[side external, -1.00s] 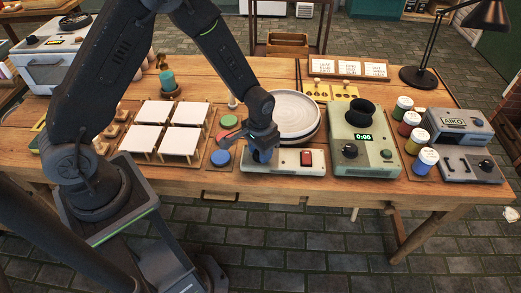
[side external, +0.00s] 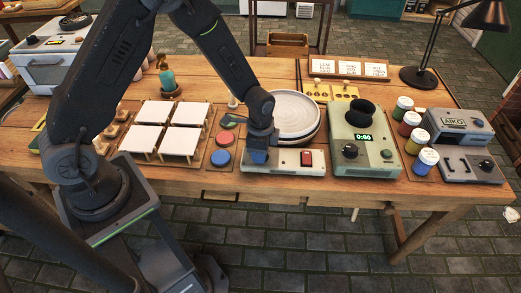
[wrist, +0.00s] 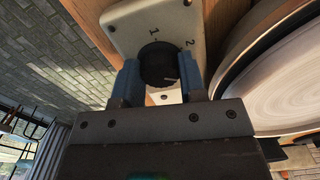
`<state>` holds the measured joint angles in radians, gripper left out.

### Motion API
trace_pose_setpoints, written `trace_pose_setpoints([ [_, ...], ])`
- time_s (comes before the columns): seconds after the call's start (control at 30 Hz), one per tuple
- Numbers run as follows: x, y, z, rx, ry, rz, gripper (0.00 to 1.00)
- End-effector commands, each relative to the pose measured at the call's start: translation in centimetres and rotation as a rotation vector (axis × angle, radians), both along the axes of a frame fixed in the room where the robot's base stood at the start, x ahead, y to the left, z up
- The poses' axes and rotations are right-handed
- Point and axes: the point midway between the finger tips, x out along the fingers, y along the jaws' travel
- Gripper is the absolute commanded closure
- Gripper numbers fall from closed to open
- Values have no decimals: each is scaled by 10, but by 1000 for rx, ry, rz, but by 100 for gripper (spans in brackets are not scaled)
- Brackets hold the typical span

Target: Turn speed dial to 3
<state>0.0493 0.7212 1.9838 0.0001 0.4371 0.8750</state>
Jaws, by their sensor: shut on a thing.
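The speed dial (wrist: 158,63) is a round black knob on a pale control box (side external: 284,170), with the printed numbers 1 and 2 beside it in the wrist view. A short pale mark on the knob points towards the right in that view; I cannot tell which number it is set to. No 3 is visible. My gripper (wrist: 165,82) has its blue fingers on opposite sides of the knob and is shut on it. In the side view my gripper (side external: 259,157) points down at the box's left part and hides the dial. A red switch (side external: 307,159) sits on the box's right.
The round plate (side external: 296,106) on the wheel stands close behind the box. A green device (side external: 364,166) with a 0:00 display is to the right. Colored discs (side external: 221,157) and white tiles (side external: 189,111) lie to the left. Jars (side external: 426,161) stand further right.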

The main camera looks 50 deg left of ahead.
Motion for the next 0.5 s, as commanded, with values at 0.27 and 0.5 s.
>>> trace_pose_setpoints([
  [0.27, 1, 0, 1, 0, -1, -143, 86],
  [0.5, 1, 0, 1, -1, -3, -196, 86],
])
